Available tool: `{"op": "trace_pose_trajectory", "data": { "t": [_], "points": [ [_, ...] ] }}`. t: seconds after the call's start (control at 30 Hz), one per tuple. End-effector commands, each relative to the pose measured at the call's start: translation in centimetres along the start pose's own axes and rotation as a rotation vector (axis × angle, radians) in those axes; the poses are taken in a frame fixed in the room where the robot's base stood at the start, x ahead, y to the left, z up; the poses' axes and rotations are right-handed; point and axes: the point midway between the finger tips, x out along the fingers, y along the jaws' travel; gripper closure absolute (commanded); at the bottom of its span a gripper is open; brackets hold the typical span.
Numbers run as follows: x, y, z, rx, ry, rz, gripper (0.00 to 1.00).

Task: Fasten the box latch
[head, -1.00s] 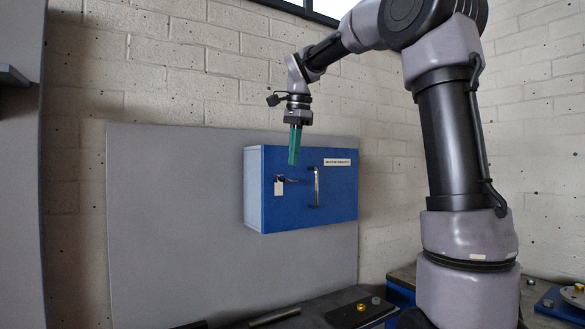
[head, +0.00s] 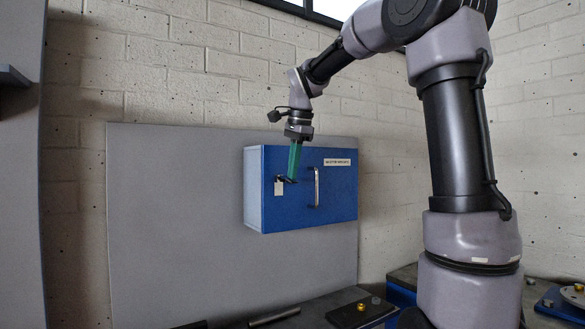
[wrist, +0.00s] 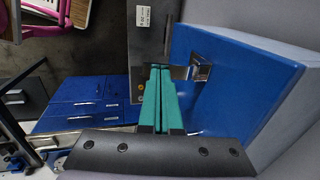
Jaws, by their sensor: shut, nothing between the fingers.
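The blue box (head: 330,195) is fixed to a grey wall panel, and its door looks closed. Its latch (head: 279,179) is a small metal fitting on the left of the door, with a pale tag (head: 279,188) at it. My gripper (head: 292,178) points down with its green fingers together and empty. The fingertips are at the latch and cover part of its lever; I cannot tell if they touch. In the wrist view the green fingers (wrist: 158,72) lie beside a metal fitting (wrist: 201,70) on the blue face.
A vertical door handle (head: 316,187) stands out just right of the latch. The grey panel (head: 180,220) is bare to the left. A dark bench below holds a black plate (head: 352,314) and a dark bar (head: 275,316).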

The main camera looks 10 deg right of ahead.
Motion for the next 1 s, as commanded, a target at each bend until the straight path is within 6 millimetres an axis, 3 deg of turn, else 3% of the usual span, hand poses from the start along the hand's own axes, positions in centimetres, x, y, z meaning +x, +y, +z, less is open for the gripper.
{"op": "trace_pose_trajectory", "data": {
  "t": [0.7,1.0],
  "points": [
    [4.0,2.0,0.2,0.001,-0.002,-0.580,1.00],
    [4.9,1.9,0.0,0.000,0.001,-0.584,1.00]
  ]
}}
